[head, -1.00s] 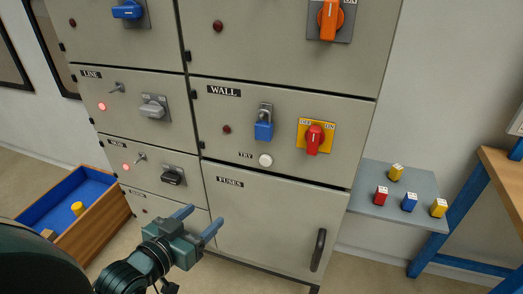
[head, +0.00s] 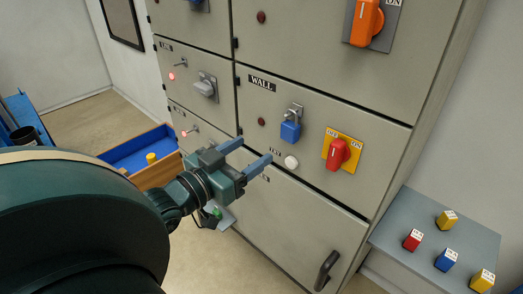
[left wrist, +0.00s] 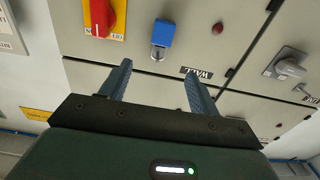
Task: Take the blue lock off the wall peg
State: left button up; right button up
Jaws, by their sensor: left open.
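The blue lock (head: 290,131) hangs by its metal shackle from the peg (head: 295,109) on the grey cabinet panel marked WALL. In the left wrist view the blue lock (left wrist: 163,33) shows upside down, beyond the fingertips and between their lines. My left gripper (head: 245,155) is open and empty, below and to the left of the lock in the head view, apart from it. Its two blue-grey fingers also show in the left wrist view (left wrist: 155,80). My right gripper is not in view.
A red rotary switch (head: 341,153) on a yellow plate sits right of the lock, with a white button (head: 291,162) below. A blue-lined wooden box (head: 130,155) stands on the floor at left.

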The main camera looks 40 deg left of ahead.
pick_arm(q)
jog(key=b, duration=0.6)
send_near(287, 126)
jog(key=w, duration=0.4)
jog(key=w+p, duration=0.1)
jog(key=w, duration=0.1)
jog(key=w+p, duration=0.1)
jog(key=w, duration=0.2)
jog(key=shift+d, duration=0.3)
jog(key=shift+w+d+f, duration=0.1)
jog(key=shift+w, duration=0.45)
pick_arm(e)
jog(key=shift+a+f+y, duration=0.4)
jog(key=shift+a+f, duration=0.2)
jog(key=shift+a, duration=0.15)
pick_arm(q)
jog(key=shift+c, duration=0.5)
jog(key=c, duration=1)
jog(key=shift+p, duration=0.3)
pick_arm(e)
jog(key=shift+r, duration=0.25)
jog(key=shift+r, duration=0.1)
